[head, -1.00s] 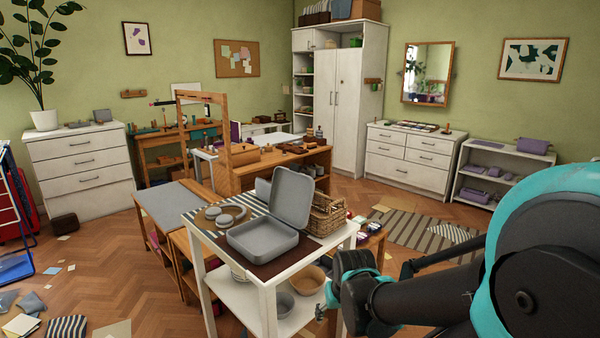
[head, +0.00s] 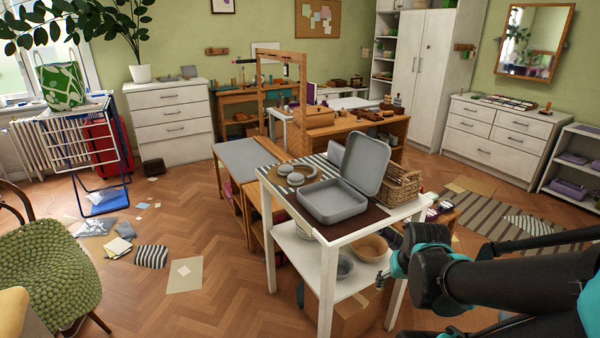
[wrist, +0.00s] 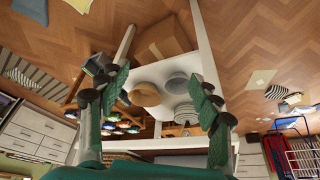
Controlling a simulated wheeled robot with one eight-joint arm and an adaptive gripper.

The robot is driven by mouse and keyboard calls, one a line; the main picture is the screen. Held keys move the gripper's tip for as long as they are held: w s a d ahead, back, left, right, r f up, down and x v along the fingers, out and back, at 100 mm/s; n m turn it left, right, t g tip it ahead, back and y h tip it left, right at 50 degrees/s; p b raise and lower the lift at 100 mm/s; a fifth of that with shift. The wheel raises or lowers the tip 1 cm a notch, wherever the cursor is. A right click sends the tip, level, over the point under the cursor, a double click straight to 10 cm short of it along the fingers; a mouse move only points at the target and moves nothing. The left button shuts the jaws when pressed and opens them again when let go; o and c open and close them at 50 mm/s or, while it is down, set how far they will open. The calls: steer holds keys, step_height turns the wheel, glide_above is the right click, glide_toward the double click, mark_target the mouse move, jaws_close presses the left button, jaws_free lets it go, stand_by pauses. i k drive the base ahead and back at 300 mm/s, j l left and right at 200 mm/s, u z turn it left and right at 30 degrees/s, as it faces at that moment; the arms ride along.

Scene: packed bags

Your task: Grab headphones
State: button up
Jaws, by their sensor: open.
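The grey headphones (head: 294,179) lie on the left part of the white table's top (head: 345,234) in the head view. They rest on or beside a tan round piece, just left of an open grey case (head: 335,202). My gripper (wrist: 160,88) is open and empty in the wrist view, its green-padded fingers wide apart. It points down past the table's front side, with the lower shelf and floor beyond it. In the head view my arm comes in from the right, below the tabletop's height. The headphones do not show in the wrist view.
The case's raised lid and a wicker basket (head: 402,186) stand right of the headphones. Bowls (head: 369,247) sit on the lower shelf, with a cardboard box (head: 358,310) below. A green chair (head: 45,265) stands at the left.

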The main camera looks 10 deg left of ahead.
mark_target(294, 179)
steer(key=i+j+u, duration=0.15)
steer(key=j+u, duration=0.3)
steer(key=i+j+u, duration=0.2)
steer(key=u, duration=0.25)
steer(key=i+j+u, duration=0.25)
steer(key=u, duration=0.2)
steer(key=i+j+z, duration=0.15)
steer(key=i+j, duration=0.3)
